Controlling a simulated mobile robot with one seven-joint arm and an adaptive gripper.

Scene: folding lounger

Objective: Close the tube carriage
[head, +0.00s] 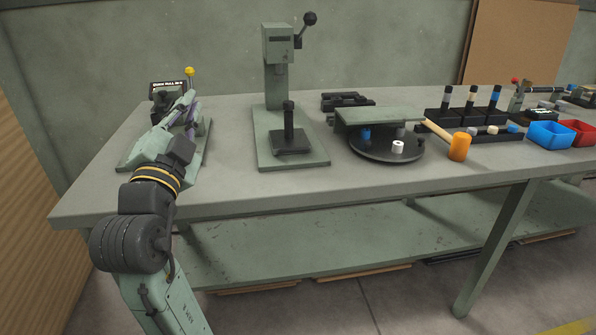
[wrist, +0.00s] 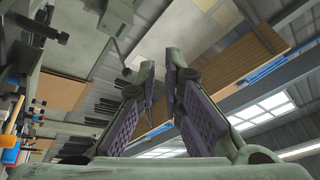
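At the left end of the bench stands a low green fixture (head: 208,129) with a flat base, mostly covered by my arm. A black box (head: 166,87) with a white-lettered label and a yellow knob (head: 190,71) show behind my gripper. This may hold the tube carriage; I cannot make the carriage out for sure. My gripper (head: 187,101) is over this fixture, fingers pointing toward the back. In the wrist view its two purple-padded fingers (wrist: 161,85) stand apart with nothing seen between them. Whether a finger touches the fixture is hidden.
A green lever press (head: 279,45) stands right of the fixture. The bench front between fixture and press is clear.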

